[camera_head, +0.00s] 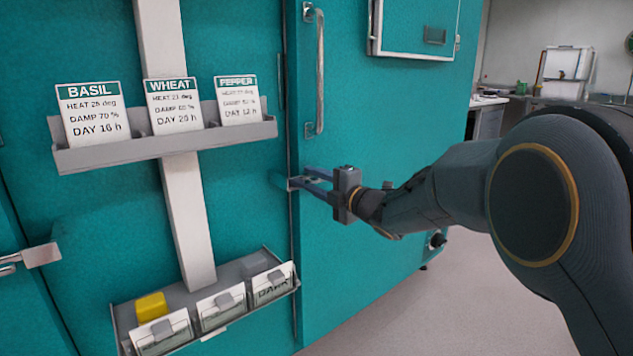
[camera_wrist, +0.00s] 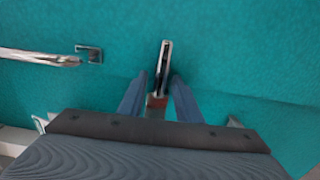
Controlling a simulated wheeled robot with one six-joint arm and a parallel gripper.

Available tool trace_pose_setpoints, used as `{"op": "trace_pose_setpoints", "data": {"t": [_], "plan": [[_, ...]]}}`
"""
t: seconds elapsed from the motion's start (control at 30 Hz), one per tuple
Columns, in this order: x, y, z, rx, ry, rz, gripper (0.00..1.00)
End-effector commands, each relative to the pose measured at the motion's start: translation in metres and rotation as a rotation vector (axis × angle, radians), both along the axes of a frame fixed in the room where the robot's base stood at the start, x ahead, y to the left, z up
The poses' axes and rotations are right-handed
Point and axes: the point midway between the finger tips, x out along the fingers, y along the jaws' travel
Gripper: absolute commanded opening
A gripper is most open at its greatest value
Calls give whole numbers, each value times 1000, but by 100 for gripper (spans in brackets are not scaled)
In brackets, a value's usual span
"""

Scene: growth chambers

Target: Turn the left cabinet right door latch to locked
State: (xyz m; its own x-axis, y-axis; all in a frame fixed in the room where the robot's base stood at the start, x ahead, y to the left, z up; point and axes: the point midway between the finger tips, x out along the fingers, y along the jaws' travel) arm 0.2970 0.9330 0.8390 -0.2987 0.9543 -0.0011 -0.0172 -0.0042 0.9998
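The door latch (camera_wrist: 164,62) is a narrow metal lever with a dark middle on the teal cabinet face. In the wrist view it points nearly straight up the picture, leaning slightly right. A small red patch (camera_wrist: 156,101) shows at its lower end. My gripper (camera_wrist: 157,78) is open, with one blue finger on each side of the latch and apparent gaps between. In the head view my gripper (camera_head: 290,181) is at the door's edge, below the long handle, and largely hides the latch. Whether a finger touches the latch I cannot tell.
A long metal door handle (camera_head: 319,75) is above my gripper; its end shows in the wrist view (camera_wrist: 40,57). A grey card rack (camera_head: 165,145) and a lower bin (camera_head: 245,268) are on the left. Another metal fitting (camera_head: 42,255) is at far left. Floor (camera_head: 450,310) is clear.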

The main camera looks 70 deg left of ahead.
Motion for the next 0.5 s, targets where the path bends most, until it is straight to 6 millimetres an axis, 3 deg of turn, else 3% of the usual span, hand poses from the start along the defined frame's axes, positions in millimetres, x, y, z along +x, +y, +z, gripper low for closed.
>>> {"op": "trace_pose_setpoints", "data": {"t": [0.33, 0.5], "plan": [[7, -4, 1, 0, 2, -8, 31], [12, -24, 2, -1, 3, -8, 31]]}}
